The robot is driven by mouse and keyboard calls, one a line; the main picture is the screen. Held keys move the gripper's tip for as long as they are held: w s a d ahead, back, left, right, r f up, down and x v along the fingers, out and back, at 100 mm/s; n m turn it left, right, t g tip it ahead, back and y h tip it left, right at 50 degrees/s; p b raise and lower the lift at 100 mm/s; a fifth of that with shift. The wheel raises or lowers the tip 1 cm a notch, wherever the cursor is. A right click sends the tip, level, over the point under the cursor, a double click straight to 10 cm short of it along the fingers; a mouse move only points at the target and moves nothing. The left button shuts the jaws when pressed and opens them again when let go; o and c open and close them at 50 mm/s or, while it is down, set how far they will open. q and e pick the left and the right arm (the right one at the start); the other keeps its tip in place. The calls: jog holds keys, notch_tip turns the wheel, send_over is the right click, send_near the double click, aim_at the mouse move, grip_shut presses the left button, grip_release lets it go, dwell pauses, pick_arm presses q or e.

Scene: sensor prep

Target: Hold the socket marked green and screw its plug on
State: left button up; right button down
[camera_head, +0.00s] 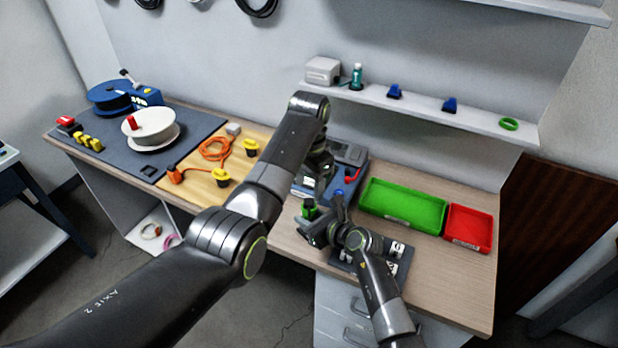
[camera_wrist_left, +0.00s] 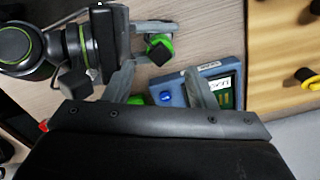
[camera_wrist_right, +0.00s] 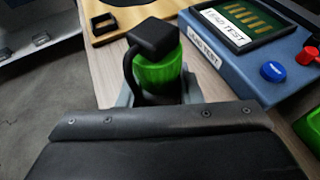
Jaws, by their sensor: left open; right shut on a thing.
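My right gripper (camera_head: 314,226) is shut on the socket marked green (camera_head: 309,208) and holds it upright. In the right wrist view the socket (camera_wrist_right: 158,72) has a ribbed green body, with a square black piece (camera_wrist_right: 154,37) on top and a black strap down its left side. I cannot tell whether this black piece is the plug or how it is seated. My left gripper (camera_wrist_left: 160,85) is open and empty above. In the left wrist view the socket (camera_wrist_left: 159,49) is beyond its fingertips, between the right gripper's fingers. In the head view my left arm partly hides the left gripper.
A blue tester (camera_wrist_right: 235,60) with blue and red buttons stands close by the socket. A green tray (camera_head: 402,205) and a red tray (camera_head: 469,228) are to the right. A wooden board (camera_head: 205,190) holds an orange cable (camera_head: 214,149) and yellow-and-black parts. A dark mat with white labels lies near my right arm.

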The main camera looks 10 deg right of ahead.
aim_at(309, 201)
pick_arm(q)
jog(key=n, duration=0.5)
jog(key=shift+r, duration=0.2)
jog(key=n, duration=0.4)
jog(key=shift+r+n, duration=0.15)
jog(key=shift+n, duration=0.15)
jog(key=n, duration=0.4)
jog(key=shift+r, duration=0.2)
jog(key=n, duration=0.4)
jog(key=shift+r+n, duration=0.1)
jog(key=shift+n, duration=0.2)
jog(key=shift+f, duration=4)
